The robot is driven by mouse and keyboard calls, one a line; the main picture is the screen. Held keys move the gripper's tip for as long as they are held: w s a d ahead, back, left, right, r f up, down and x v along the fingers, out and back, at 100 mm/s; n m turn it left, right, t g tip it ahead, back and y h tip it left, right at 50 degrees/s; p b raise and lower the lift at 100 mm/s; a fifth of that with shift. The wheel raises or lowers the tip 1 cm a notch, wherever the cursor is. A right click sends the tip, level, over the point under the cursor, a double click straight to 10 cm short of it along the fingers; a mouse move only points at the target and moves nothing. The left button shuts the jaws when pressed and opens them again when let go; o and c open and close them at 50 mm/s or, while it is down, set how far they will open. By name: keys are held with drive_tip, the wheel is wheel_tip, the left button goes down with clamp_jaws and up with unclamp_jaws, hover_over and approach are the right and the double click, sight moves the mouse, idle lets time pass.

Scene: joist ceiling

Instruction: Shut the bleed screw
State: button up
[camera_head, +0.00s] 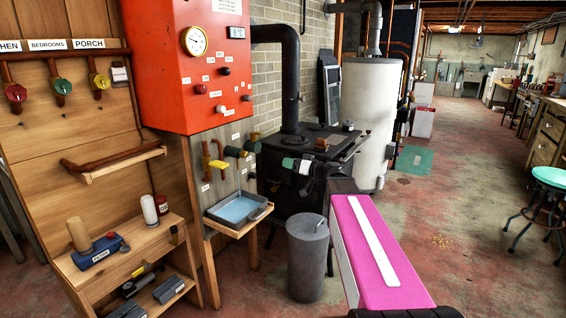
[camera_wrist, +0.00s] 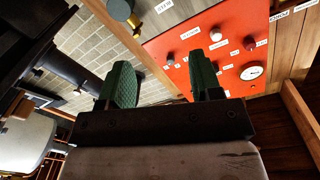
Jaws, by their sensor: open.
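I cannot pick out the bleed screw for certain. Small fittings stand on the wooden panel below the red boiler box (camera_head: 190,70): a yellow lever (camera_head: 218,164), a dark green round fitting (camera_head: 233,151) and a brass-coloured one (camera_head: 252,146). In the wrist view a dark round knob with a brass part (camera_wrist: 122,10) shows at the top, beside a small label. My gripper (camera_head: 297,165) is open and empty, right of these fittings and apart from them, in front of the black stove. In the wrist view its two green fingers (camera_wrist: 164,84) stand wide apart, towards the red box.
The black stove (camera_head: 330,143) with its flue is behind my gripper. A tray of bluish liquid (camera_head: 238,209) sits on a wooden stand below the fittings. A grey bin (camera_head: 307,258) stands by my arm. A shelf with tools (camera_head: 125,262) is at left. Open floor lies right.

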drive_tip(key=shift+v, duration=2.2)
drive_tip(key=n, duration=0.4)
approach(247, 156)
drive_tip(key=a, duration=0.1)
drive_tip(key=shift+g, duration=0.3)
drive_tip(key=x, duration=0.9)
drive_tip(key=shift+w+d+r, duration=0.15)
drive_tip(key=shift+w+r, duration=0.1)
drive_tip(key=shift+w, duration=0.2)
drive_tip(key=shift+w+a, duration=0.25)
drive_tip(key=shift+a, duration=0.25)
drive_tip(key=c, duration=0.9)
